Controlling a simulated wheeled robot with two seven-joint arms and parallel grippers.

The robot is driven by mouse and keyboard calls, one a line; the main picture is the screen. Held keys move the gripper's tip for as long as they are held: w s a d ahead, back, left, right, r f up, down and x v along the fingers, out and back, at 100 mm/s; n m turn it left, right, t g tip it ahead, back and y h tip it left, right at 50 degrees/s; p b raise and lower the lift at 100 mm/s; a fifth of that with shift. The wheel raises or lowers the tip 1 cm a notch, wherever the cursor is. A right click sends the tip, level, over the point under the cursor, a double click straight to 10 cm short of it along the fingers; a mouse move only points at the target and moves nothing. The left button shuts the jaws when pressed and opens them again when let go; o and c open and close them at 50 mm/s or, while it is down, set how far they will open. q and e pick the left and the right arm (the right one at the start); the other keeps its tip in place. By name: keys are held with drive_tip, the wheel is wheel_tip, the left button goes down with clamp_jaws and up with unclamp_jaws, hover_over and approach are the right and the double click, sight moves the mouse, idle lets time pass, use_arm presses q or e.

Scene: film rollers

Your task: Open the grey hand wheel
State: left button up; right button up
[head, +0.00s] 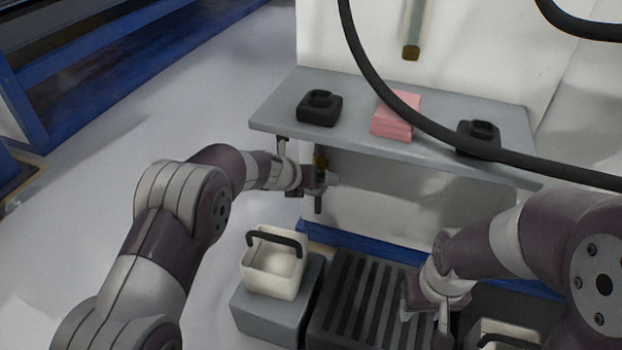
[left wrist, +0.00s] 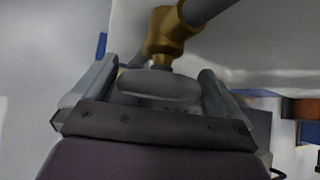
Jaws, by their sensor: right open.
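The grey hand wheel (left wrist: 160,84) sits on a brass valve (left wrist: 166,38) in the left wrist view. My left gripper (left wrist: 160,92) has one finger on each side of the wheel, and the wheel fills the space between them. In the head view the left gripper (head: 312,184) is below the shelf's left front edge, by a bit of the brass valve (head: 320,160). There the wheel itself is hidden or too small to tell. My right gripper (head: 430,318) is open and empty, low above the dark slatted platform.
A grey shelf (head: 270,112) overhangs the left gripper and carries black items (head: 319,108) and a pink stack (head: 396,117). A white handled basket (head: 272,265) stands on a grey box below. The slatted platform (head: 350,300) is beside it. Black hoses (head: 375,70) cross above. Floor at left is clear.

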use_arm(q)
drive_tip(key=shift+r, duration=0.15)
drive_tip(key=p+v, duration=0.6)
drive_tip(key=v, duration=0.6)
drive_tip(key=shift+s+a, duration=0.2)
drive_tip(key=shift+r, duration=0.1)
